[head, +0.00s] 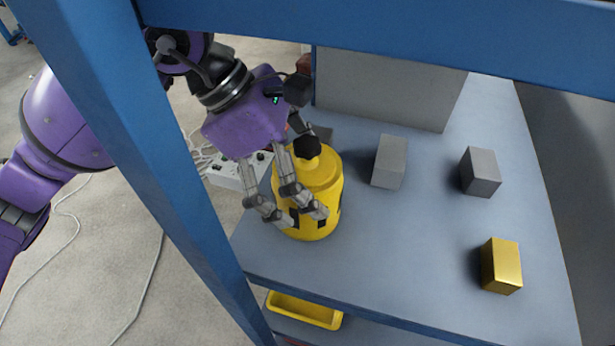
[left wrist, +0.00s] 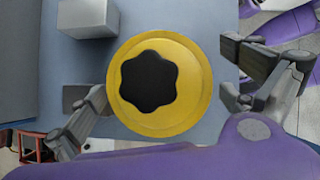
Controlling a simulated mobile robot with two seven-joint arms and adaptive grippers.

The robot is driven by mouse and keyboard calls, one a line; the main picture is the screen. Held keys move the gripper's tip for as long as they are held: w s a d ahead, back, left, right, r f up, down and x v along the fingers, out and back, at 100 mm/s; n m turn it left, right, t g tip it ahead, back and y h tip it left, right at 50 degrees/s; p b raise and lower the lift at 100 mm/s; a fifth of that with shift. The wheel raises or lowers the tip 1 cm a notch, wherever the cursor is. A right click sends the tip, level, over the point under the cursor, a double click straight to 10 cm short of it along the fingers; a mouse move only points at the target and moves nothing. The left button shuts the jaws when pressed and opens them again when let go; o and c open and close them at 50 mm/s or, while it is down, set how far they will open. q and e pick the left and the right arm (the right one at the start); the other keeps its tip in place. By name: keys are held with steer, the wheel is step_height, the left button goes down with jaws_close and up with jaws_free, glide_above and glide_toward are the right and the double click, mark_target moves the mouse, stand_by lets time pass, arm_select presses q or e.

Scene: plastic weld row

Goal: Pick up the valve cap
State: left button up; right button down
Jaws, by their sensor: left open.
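The black lobed valve cap (head: 307,147) sits on top of a yellow bottle (head: 322,178), which stands upright at the left side of the blue-grey shelf. My right gripper is not in view.
Two grey blocks (head: 389,161) (head: 481,171) and a gold block (head: 501,265) stand to the right. A grey panel (head: 385,88) stands behind. A blue post (head: 130,130) and a blue beam (head: 400,35) frame the shelf. A yellow bin (head: 305,310) sits below.

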arm_select(q)
steer(key=shift+c, duration=0.6)
steer(key=c, duration=1.1)
steer(key=shift+c, duration=0.7)
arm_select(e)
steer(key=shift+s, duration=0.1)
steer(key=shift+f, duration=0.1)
